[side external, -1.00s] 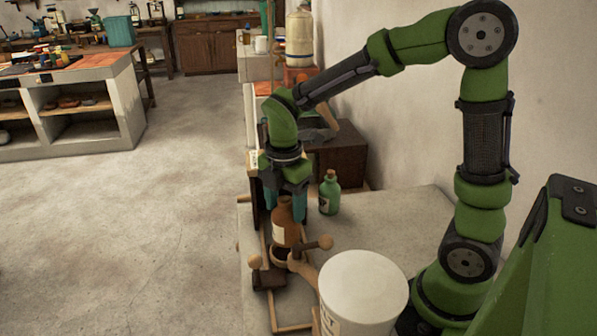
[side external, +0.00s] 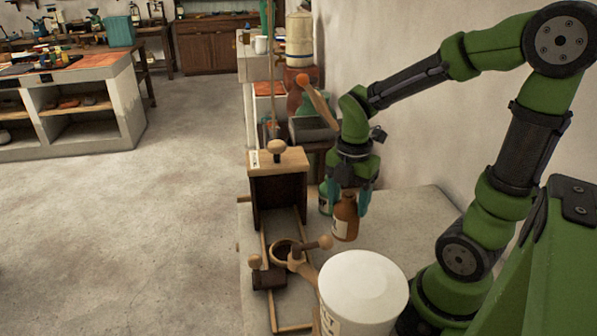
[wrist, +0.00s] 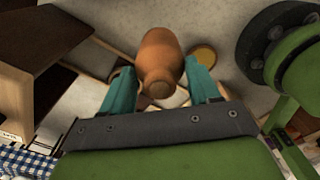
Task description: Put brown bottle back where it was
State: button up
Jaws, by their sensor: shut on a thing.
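The brown bottle (side external: 345,217) is held upright between the fingers of my gripper (side external: 350,196), over the grey counter in the side view. Whether its base touches the counter is hard to tell. In the wrist view the bottle (wrist: 158,62) sits between the two teal fingers of my gripper (wrist: 160,90). A wooden holder with a round ring (side external: 286,250) is to the left of the brown bottle, and the ring is empty.
A white lidded tub (side external: 362,285) stands in front, near my arm's base. A wooden box with a knob (side external: 278,165) stands left of my gripper. The grey counter (side external: 410,215) is clear to the right of the bottle.

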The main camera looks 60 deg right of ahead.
aim_at(346, 221)
jog(key=shift+f, duration=3.1)
jog(key=shift+f, duration=0.1)
jog(key=o, duration=1.1)
